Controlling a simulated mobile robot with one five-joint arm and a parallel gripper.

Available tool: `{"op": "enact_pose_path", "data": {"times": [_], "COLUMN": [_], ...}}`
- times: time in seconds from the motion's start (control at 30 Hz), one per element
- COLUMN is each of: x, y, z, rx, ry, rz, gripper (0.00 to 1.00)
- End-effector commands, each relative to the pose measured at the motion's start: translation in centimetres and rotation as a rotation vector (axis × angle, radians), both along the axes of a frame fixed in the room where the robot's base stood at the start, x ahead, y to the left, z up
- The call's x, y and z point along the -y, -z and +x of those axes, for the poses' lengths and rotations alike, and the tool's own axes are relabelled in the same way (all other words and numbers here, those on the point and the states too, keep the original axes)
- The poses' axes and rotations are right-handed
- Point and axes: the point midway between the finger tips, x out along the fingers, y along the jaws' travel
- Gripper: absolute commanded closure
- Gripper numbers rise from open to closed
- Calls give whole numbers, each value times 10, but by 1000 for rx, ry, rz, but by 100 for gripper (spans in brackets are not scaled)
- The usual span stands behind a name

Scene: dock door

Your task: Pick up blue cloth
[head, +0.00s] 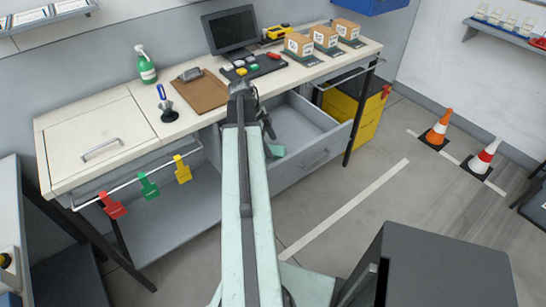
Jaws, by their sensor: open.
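A small blue-green patch, which looks like the blue cloth (276,150), lies inside the open grey drawer (315,168) under the workbench, towards its left side. My arm hides part of the drawer and may hide part of the cloth. My gripper (269,132) is dark and open. It points down over the left part of the drawer, just above the cloth in the picture. I cannot tell how high it is above the cloth. Nothing shows between its fingers.
The workbench (120,102) carries a monitor (231,30), a clipboard (202,93), a green spray bottle (145,66) and several small boxes. A yellow cabinet (348,108) stands right of the drawer. A dark grey box-shaped unit (435,265) stands front right. Cones (437,130) stand at the right wall.

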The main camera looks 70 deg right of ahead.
Motion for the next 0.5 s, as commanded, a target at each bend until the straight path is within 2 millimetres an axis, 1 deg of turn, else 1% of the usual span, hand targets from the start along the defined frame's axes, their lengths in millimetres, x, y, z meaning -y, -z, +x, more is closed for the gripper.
{"op": "enact_pose_path", "data": {"times": [0.03, 0.1, 0.17, 0.37, 0.47, 0.5], "x": [1, 1, 2, 2, 2, 2], "y": [19, 28, 31, 27, 26, 26], "z": [-3, -7, -9, -9, -9, -9], "rx": [0, 0, 0, 0, 0, 0], "ry": [1, 1, 0, -1, -1, -1], "rz": [0, 0, -1, -1, -1, -1], "gripper": [22, 22, 22, 22, 47, 58]}}
